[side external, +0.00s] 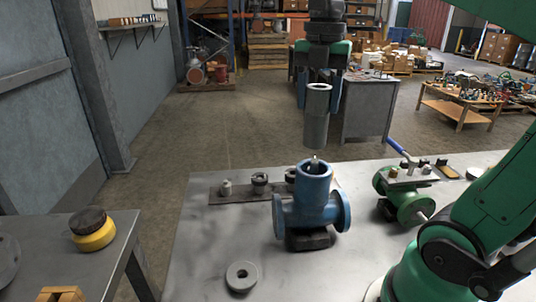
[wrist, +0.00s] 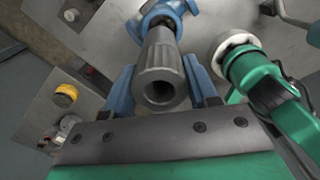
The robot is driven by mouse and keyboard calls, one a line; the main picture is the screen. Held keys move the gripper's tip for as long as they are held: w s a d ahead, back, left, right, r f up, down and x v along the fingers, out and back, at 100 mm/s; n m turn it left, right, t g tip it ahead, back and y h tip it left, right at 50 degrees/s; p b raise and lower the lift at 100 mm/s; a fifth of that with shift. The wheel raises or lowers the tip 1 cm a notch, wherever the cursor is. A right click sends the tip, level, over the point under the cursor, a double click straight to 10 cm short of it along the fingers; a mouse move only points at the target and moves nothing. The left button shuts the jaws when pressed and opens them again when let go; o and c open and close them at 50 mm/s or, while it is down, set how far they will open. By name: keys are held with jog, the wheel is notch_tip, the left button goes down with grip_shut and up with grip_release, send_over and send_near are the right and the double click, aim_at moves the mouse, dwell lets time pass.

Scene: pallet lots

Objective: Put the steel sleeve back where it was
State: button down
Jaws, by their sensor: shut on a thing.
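The steel sleeve (side external: 316,122) is a grey upright tube in the side external view. My gripper (side external: 319,88) is shut on its upper part, and in the wrist view the sleeve (wrist: 160,62) lies between the two blue fingers. The blue flanged valve body (side external: 310,205) stands on the grey bench, with a small pale stem tip (side external: 314,163) at its top. The sleeve hangs above the valve body, roughly in line with it, with a small gap between sleeve and stem. The valve body (wrist: 176,8) is partly hidden behind the sleeve in the wrist view.
A dark strip (side external: 215,195) with several small parts lies behind the valve body. A grey ring (side external: 233,286) lies in front. A green valve (side external: 410,200) with a blue lever stands to the right, near my arm. A yellow-and-black item (side external: 92,235) sits on a separate left table.

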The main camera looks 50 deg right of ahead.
jog(key=w+a+f+n, duration=0.1)
jog(key=w+a+n, duration=0.5)
jog(key=w+a, duration=0.4)
jog(key=shift+w+d+f, duration=0.1)
jog(key=shift+f, duration=3.2)
jog(key=shift+w+d+f, duration=0.1)
jog(key=shift+f, duration=3.25)
jog(key=shift+w+d+f, duration=0.1)
jog(key=shift+f, duration=3.2)
jog(key=shift+f, duration=0.1)
jog(key=shift+c, duration=1.2)
grip_release()
